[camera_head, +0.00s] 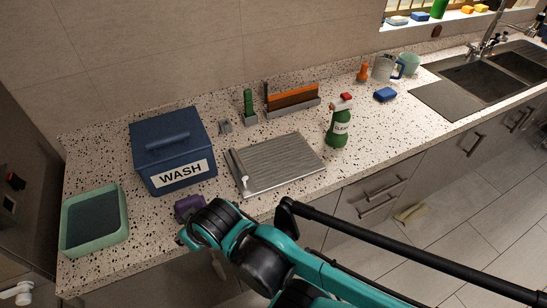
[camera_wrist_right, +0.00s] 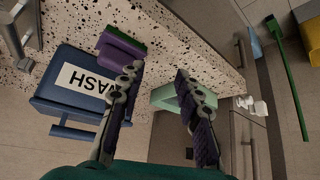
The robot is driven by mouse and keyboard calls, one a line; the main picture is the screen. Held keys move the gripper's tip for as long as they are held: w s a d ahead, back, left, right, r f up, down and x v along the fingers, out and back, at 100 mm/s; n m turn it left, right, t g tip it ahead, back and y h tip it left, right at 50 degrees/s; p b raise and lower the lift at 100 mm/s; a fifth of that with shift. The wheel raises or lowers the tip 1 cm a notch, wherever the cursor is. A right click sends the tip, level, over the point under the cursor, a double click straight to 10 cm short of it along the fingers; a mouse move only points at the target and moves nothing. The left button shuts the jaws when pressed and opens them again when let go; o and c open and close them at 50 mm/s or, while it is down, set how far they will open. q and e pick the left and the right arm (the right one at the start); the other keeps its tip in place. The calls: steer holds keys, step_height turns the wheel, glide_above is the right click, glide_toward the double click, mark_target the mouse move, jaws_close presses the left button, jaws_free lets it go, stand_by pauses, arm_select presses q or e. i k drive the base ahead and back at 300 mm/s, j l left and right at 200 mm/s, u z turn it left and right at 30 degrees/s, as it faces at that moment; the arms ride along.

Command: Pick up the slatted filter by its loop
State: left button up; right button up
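The slatted filter (camera_head: 280,160) is a grey ribbed panel lying flat on the speckled counter, right of the WASH box. A small pale loop (camera_head: 245,183) shows at its near left corner. My right arm comes in from the lower right in the head view, its wrist in front of the counter edge, left of and nearer than the filter. My right gripper (camera_wrist_right: 158,82) is open and empty in the right wrist view, fingers wide apart; its fingertips are hidden in the head view. It is not at the loop. My left gripper is not in view.
The blue WASH box (camera_head: 172,130) and green tray (camera_head: 95,245) stand left of the filter. A purple block (camera_head: 188,206), green-topped in the wrist view (camera_wrist_right: 120,47), sits near the front edge. A green bottle (camera_head: 338,128) stands right of the filter; an orange-brown rack (camera_head: 293,95) stands behind.

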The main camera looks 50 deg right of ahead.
mark_target(258, 169)
steer(key=z, duration=1.8)
steer(key=i+j+u, duration=0.1)
steer(key=u, duration=0.4)
steer(key=i+u, duration=0.1)
steer(key=u, duration=0.35)
steer(key=i+j+u, duration=0.1)
steer(key=u, duration=0.4)
